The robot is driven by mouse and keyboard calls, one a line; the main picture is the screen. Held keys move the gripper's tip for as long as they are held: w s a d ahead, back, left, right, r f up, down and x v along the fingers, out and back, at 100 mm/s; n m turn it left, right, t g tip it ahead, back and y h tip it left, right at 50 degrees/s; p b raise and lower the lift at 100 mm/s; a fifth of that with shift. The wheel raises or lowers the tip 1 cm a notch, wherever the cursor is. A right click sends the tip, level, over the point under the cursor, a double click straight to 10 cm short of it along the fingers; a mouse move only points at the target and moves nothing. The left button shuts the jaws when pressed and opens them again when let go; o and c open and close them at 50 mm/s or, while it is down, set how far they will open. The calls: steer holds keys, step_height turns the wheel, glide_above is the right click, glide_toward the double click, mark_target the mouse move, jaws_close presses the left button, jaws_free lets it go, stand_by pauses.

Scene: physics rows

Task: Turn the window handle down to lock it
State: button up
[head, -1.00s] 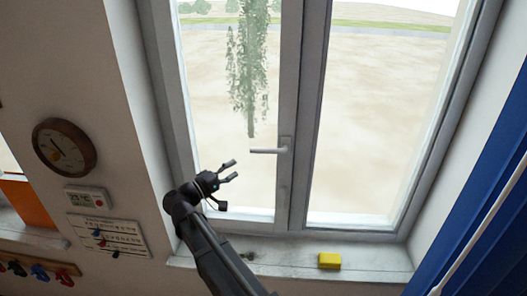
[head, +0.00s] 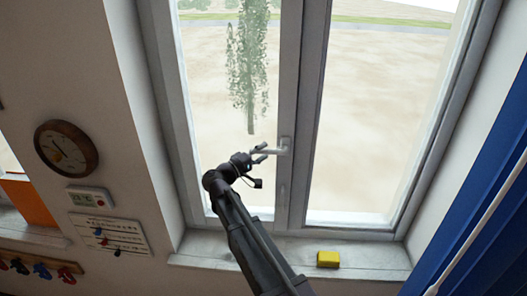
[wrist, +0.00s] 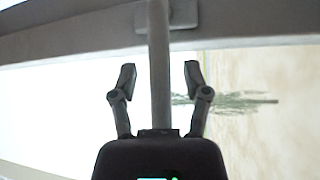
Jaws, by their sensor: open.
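The grey window handle (head: 273,152) points left, roughly level, from its mount on the window's middle upright. My gripper (head: 261,153) is at the lever's left part in the head view, with its fingers close to the lever. In the wrist view my gripper (wrist: 160,77) is open, one finger on each side of the handle lever (wrist: 158,65). The lever runs between the fingers with a gap on both sides. Its near end is hidden behind the gripper's body.
A yellow block (head: 328,259) lies on the windowsill (head: 375,262). A round clock (head: 66,148), a thermostat (head: 89,197) and a board (head: 110,235) with coloured pieces are on the left wall. A blue curtain (head: 480,200) hangs at the right.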

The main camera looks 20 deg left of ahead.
steer(key=shift+w+d, duration=0.1)
steer(key=shift+w, duration=0.05)
jaws_close()
